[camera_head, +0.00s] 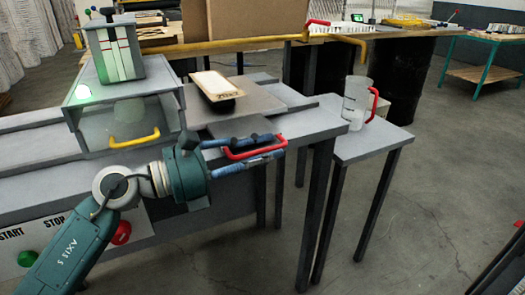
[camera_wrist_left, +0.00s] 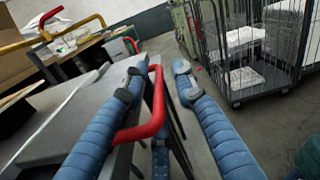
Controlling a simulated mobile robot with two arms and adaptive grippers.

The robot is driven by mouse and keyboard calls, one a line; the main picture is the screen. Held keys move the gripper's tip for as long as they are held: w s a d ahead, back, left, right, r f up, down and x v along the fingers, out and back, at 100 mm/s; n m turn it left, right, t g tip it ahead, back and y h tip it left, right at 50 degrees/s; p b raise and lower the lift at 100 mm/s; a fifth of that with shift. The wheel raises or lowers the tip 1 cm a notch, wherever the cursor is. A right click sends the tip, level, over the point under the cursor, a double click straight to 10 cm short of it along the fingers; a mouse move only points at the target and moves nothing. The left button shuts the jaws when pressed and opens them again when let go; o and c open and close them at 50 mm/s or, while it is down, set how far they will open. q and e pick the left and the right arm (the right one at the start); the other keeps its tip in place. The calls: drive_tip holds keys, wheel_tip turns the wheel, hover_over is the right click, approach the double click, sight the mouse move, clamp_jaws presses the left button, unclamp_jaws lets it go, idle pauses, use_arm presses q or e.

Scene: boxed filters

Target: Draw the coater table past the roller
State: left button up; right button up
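The coater table is a grey flat slide (camera_head: 262,104) on the bench, with a cream-topped block (camera_head: 216,86) lying on it. A red handle (camera_head: 240,154) sits at the bench's near side; it also shows in the left wrist view (camera_wrist_left: 157,100). The roller (camera_head: 129,111) appears as a pale cylinder, partly hidden inside the grey housing (camera_head: 176,110) at left. My left gripper (camera_head: 276,147) is open, with its blue fingers on either side of the red handle. In the left wrist view, a gap shows between the handle and the right finger. My right gripper is out of view.
A clear jug (camera_head: 355,103) with a red handle stands on a side table (camera_head: 345,147) at right. A yellow bar (camera_head: 250,43) crosses behind the bench. START and STOP buttons (camera_head: 121,233) are below.

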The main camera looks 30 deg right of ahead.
use_arm(q)
drive_tip(key=a, duration=1.2)
drive_tip(key=shift+w, duration=0.25)
drive_tip(key=shift+s, duration=0.1)
